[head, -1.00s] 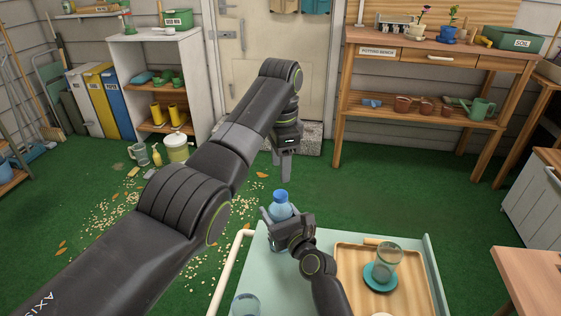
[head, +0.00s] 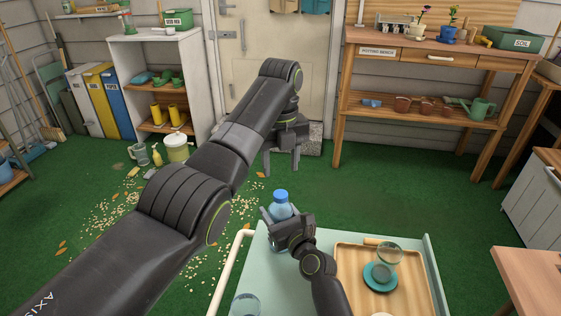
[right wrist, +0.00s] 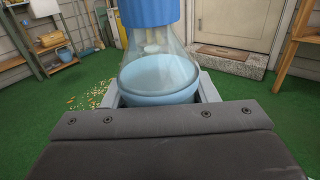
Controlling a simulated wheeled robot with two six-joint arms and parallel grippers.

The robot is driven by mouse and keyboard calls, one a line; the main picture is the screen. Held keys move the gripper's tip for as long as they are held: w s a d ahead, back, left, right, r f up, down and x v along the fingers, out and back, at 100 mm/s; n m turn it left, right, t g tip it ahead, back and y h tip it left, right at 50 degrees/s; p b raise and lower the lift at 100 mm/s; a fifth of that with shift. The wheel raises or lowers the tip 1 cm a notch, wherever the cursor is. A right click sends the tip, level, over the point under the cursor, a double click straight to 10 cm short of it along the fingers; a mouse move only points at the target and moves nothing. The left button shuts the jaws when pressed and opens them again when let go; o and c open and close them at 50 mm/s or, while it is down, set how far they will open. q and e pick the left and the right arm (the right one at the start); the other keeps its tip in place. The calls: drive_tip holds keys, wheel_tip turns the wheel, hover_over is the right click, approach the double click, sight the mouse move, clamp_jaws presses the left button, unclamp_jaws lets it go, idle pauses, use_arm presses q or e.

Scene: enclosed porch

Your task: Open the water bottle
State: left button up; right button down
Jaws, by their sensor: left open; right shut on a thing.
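The water bottle (head: 281,211) is clear and pale blue with a blue cap (head: 280,195).
The pale green cart top (head: 262,262) holds a wooden tray (head: 345,262) with a teal coaster (head: 380,276) and a clear glass (head: 390,252). Another clear glass (head: 245,304) is at the near left. A potting bench (head: 430,95) stands behind.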

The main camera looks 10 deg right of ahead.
sight(280, 194)
use_arm(q)
drive_tip(key=shift+m, duration=0.6)
drive_tip(key=shift+f, duration=0.3)
wheel_tip(280, 194, down, 8)
drive_tip(key=shift+r, duration=0.25)
